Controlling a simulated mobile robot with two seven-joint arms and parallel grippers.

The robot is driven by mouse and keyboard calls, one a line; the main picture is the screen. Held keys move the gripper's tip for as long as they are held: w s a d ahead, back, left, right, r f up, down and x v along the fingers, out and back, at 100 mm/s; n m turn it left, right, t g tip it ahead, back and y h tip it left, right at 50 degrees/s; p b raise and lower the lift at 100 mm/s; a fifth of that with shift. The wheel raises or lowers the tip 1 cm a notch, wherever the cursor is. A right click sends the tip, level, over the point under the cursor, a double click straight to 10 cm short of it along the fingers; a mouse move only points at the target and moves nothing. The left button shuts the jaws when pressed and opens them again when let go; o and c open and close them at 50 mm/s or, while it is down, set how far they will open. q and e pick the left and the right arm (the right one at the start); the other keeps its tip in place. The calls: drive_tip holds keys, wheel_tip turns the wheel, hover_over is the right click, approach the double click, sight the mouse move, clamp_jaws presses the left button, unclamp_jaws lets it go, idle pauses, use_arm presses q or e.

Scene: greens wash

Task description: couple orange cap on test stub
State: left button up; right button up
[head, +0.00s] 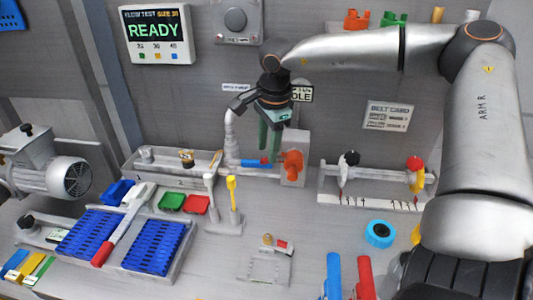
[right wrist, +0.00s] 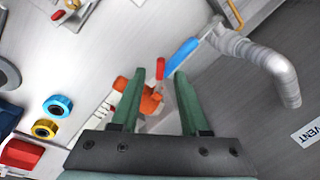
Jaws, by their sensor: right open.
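An orange fitting (head: 291,165), which looks like the orange cap, sits at a grey upright plate (head: 301,143) on the bench. Whether it is on the stub or beside it I cannot tell, and I cannot make out the stub apart from it. My right gripper (head: 268,158) points down just left of the plate, green fingers apart and nothing visible held. In the right wrist view the orange fitting (right wrist: 151,101) shows beyond the open fingers (right wrist: 159,72), partly hidden by the left finger. My left gripper is not in view.
A blue handle (head: 250,162) and a grey hose (head: 231,135) are close left of the gripper. A rack with black and red knobs (head: 375,185) stands right. A blue ring (head: 379,233) lies on the front bench. A display (head: 155,35) reads READY.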

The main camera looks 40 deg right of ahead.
drive_tip(key=shift+w+f, duration=0.15)
drive_tip(key=shift+f, duration=0.55)
drive_tip(key=shift+w+f, duration=0.1)
drive_tip(key=shift+f, duration=0.55)
drive_tip(key=shift+c, duration=0.2)
clamp_jaws()
